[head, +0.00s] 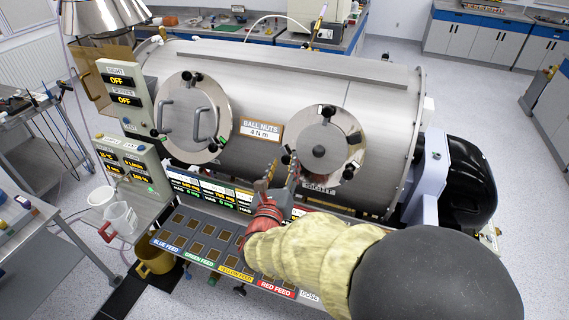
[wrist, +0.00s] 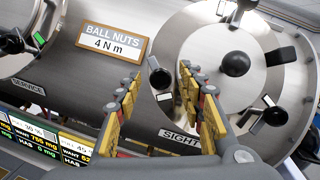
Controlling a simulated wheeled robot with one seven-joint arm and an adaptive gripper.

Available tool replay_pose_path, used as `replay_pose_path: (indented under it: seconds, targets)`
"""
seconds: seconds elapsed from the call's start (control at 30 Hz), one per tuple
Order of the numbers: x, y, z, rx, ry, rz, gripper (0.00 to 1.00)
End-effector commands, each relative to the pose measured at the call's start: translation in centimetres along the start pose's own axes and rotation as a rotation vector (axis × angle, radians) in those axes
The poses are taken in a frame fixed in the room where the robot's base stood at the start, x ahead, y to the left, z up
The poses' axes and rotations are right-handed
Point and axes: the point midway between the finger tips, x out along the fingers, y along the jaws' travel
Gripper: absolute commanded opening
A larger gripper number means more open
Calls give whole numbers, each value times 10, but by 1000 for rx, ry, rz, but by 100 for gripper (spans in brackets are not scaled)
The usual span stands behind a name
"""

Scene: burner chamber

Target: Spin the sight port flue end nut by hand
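The sight port (head: 325,130) is a round steel plate on the drum, with a dark central knob (head: 319,151). Black ball nuts sit around its rim: one at the top (head: 327,111), one at lower right (head: 350,170) and one at the left, which shows in the wrist view (wrist: 160,78). No marking shows which is the flue end nut. My gripper (wrist: 160,75) is open, its yellow-padded fingers on either side of the left ball nut in the picture. Contact with the nut cannot be seen. In the head view my gripper (head: 277,178) partly hides that side.
The service port (head: 192,118) with two handles is to the left. A "BALL NUTS 4 N m" sign (head: 261,130) hangs between the ports. A "SIGHT" label (wrist: 180,138) lies below the port. A sloping panel of displays and feed pads (head: 195,245) stands in front.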

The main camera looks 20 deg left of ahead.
Motion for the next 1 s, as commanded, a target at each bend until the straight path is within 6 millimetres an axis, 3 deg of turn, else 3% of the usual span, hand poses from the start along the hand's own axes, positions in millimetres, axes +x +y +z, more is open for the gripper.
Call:
replay_pose_path:
  seconds: [0.4, 1.0]
  targets:
    - [9, 0, 0, 1, 0, 0, 38]
    - [8, 0, 0, 1, 0, 0, 4]
